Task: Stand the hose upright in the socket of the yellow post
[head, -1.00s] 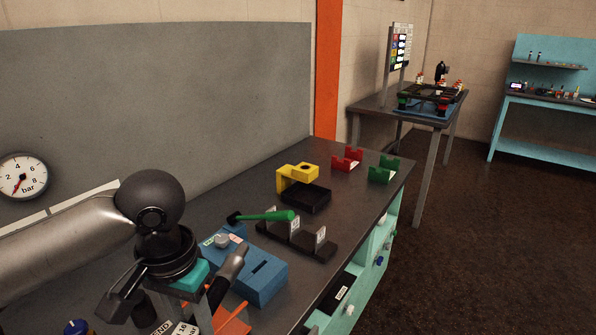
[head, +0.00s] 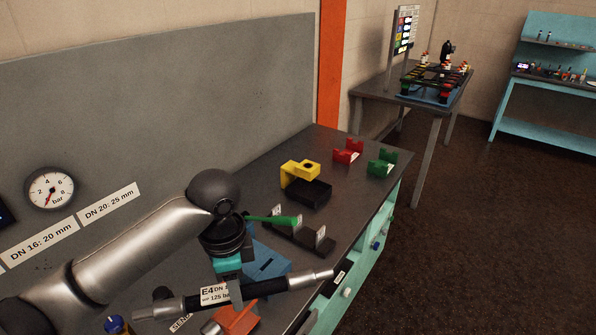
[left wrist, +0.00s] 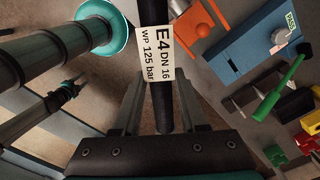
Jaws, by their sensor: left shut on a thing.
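My left gripper (head: 236,292) is shut on the hose (head: 262,287), a black tube with a white E4 DN 16 label and bright metal at its right end. The hose lies nearly level across the head view, over the bench's front part. In the left wrist view the hose (left wrist: 166,105) runs between the fingers (left wrist: 162,88), its label just beyond them. The yellow post (head: 292,175), with a dark round socket on top, stands farther back on the bench, apart from the hose. A dark arm end with teal (left wrist: 68,92), perhaps my right gripper, shows small; its jaws are unclear.
Red (head: 347,151) and green (head: 382,163) cradles stand behind. A green-handled tool (head: 275,220) lies on a black rack (head: 312,240) near the blue block (head: 268,262). An orange piece (head: 238,320) is under the hose.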

